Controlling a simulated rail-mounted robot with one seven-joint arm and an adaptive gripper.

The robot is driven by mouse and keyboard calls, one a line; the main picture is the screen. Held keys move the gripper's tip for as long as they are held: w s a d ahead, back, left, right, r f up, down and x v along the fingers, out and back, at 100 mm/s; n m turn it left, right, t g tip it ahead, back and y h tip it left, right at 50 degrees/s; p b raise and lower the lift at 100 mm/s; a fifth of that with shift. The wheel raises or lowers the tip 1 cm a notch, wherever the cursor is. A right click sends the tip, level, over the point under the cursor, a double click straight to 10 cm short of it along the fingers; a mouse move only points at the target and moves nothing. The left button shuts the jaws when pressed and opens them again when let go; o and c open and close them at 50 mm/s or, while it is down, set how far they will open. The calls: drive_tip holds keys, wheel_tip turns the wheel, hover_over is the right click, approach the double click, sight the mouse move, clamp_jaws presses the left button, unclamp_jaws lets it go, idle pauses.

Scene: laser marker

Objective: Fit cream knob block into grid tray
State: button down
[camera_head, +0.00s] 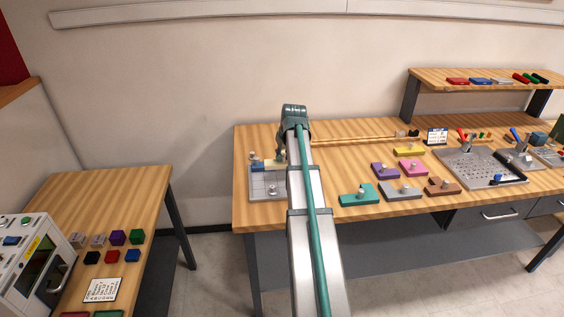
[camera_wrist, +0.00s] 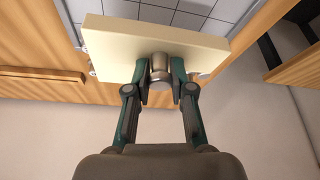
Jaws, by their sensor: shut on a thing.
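The cream knob block (camera_wrist: 150,48) is a flat slab with a round metal knob (camera_wrist: 160,68) on it. My gripper (camera_wrist: 161,75) is shut on that knob, one finger on each side. In the head view the cream block (camera_head: 271,165) shows just left of my gripper (camera_head: 281,157), over the back part of the grid tray (camera_head: 258,194). The grey grid tray also shows past the slab in the wrist view (camera_wrist: 215,62). The slab sits slightly askew in the wrist picture and hides part of the tray. I cannot tell whether it touches the tray.
Teal (camera_head: 358,197), grey (camera_head: 399,191) and other knob blocks lie right of my arm. A perforated plate (camera_head: 480,168) lies farther right.

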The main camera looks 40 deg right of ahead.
drive_tip(key=shift+w+d+f+p, duration=0.2)
drive_tip(key=shift+w+d+f, duration=0.15)
drive_tip(key=shift+w+f, duration=0.3)
drive_tip(key=shift+w+d+f+p, duration=0.15)
drive_tip(key=shift+w+d+f, duration=0.25)
drive_tip(key=shift+f, duration=0.45)
drive_tip(key=shift+w+f+p, duration=0.15)
drive_tip(key=shift+f+p, duration=0.15)
drive_tip(key=shift+f, duration=1.4)
drive_tip(key=shift+f, duration=0.2)
drive_tip(key=c, duration=1)
unclamp_jaws()
drive_tip(key=shift+r, duration=0.1)
drive_tip(key=b+v, duration=0.2)
drive_tip(key=v, duration=1)
drive_tip(key=shift+r, duration=0.15)
